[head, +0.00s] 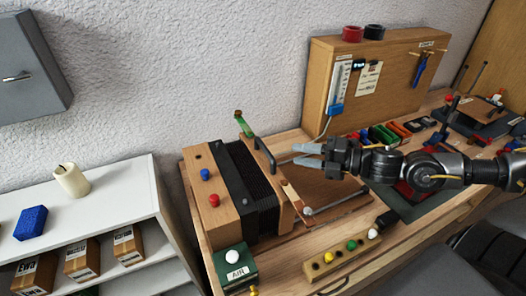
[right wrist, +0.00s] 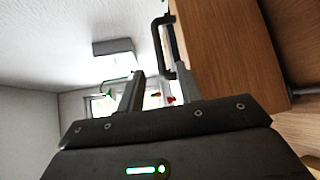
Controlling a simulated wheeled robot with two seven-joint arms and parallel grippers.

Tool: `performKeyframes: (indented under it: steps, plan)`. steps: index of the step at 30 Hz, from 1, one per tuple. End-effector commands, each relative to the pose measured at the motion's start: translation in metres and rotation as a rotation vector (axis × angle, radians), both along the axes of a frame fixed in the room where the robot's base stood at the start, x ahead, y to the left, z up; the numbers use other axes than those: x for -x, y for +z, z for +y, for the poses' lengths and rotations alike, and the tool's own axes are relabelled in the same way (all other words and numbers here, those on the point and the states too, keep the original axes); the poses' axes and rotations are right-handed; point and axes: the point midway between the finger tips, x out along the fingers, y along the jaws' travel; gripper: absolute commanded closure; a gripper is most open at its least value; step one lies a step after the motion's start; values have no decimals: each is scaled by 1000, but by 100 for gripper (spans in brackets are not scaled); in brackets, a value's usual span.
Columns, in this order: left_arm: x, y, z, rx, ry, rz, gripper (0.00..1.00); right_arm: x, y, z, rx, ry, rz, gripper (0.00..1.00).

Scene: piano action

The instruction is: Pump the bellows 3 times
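The bellows stands at the left end of the bench, with black folds (head: 258,185) between a wooden end block (head: 212,205) and a wooden board on the right. A black bar handle (head: 265,155) sticks up from the right board. My right gripper (head: 300,155) points left towards the handle, just to its right, with two fingers apart and nothing between them. In the right wrist view the handle (right wrist: 172,45) shows just beyond the fingertips (right wrist: 158,75), nearer the right finger. I cannot tell whether they touch. My left gripper is in neither view.
A green AIR box with a white knob (head: 234,258) stands at the front left. A wooden block with coloured knobs (head: 343,256) lies in front. A wooden panel with a gauge (head: 368,80) stands behind. A white shelf (head: 110,185) stands left of the bench.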

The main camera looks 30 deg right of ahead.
Motion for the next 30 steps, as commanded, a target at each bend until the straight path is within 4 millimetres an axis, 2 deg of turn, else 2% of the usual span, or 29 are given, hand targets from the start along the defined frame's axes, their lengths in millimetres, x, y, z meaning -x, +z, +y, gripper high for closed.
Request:
performKeyframes:
  steps: [8,14,24,30]
  plan:
    - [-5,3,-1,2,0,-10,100,-9,0,6,-4,-6,-4,65]
    - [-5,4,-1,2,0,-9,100,-22,-1,20,-6,2,-6,65]
    - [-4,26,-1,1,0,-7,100,-60,-6,53,-7,1,-3,65]
    - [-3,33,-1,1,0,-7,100,-76,-12,67,-3,1,0,65]
